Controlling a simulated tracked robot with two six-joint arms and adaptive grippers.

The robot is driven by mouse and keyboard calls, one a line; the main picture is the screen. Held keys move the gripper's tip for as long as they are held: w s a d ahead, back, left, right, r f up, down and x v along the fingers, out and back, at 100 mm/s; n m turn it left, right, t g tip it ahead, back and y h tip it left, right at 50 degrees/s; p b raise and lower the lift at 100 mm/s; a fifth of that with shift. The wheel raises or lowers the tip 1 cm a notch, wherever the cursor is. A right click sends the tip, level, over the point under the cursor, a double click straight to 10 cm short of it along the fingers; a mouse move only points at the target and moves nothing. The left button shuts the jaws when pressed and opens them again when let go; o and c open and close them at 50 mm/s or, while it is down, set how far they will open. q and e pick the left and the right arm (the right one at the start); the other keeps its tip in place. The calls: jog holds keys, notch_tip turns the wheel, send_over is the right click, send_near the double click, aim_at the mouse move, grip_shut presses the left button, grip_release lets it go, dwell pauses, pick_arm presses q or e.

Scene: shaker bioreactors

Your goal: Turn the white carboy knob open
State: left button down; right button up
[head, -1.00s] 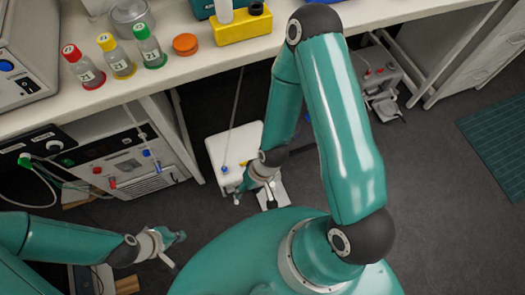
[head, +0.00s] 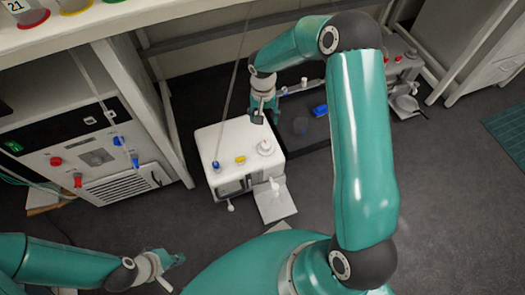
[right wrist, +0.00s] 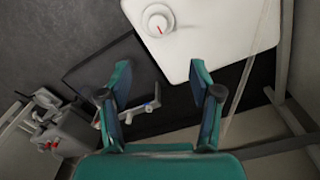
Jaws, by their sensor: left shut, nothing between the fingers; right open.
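A white box-shaped carboy (head: 228,138) stands on the floor below the bench. A round white knob (head: 265,147) sits on its top at the right. In the right wrist view this knob (right wrist: 158,22) has a red mark and lies beyond the fingertips. My right gripper (head: 262,108) is open and empty, near the carboy's far right edge and apart from the knob. In the right wrist view its two fingers (right wrist: 160,78) are spread wide. My left gripper (head: 168,262) is shut and empty at the lower left, away from the carboy.
The carboy top also carries a yellow piece (head: 240,160) and a blue one (head: 215,165). A grey plate (head: 276,204) lies in front. A dark tray (head: 310,125) with a blue item is at the right. A control cabinet (head: 90,160) stands left. Floor is clear at right.

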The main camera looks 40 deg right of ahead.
aim_at(266, 144)
jog(key=f+b, duration=0.1)
jog(key=f, duration=0.4)
jog(key=f+b, duration=0.1)
jog(key=f, duration=0.5)
jog(key=f+b, duration=0.1)
jog(key=f, duration=0.4)
jog(key=shift+s+d+f+b, duration=0.1)
jog(key=shift+d+f+b, duration=0.25)
jog(key=shift+b, duration=0.05)
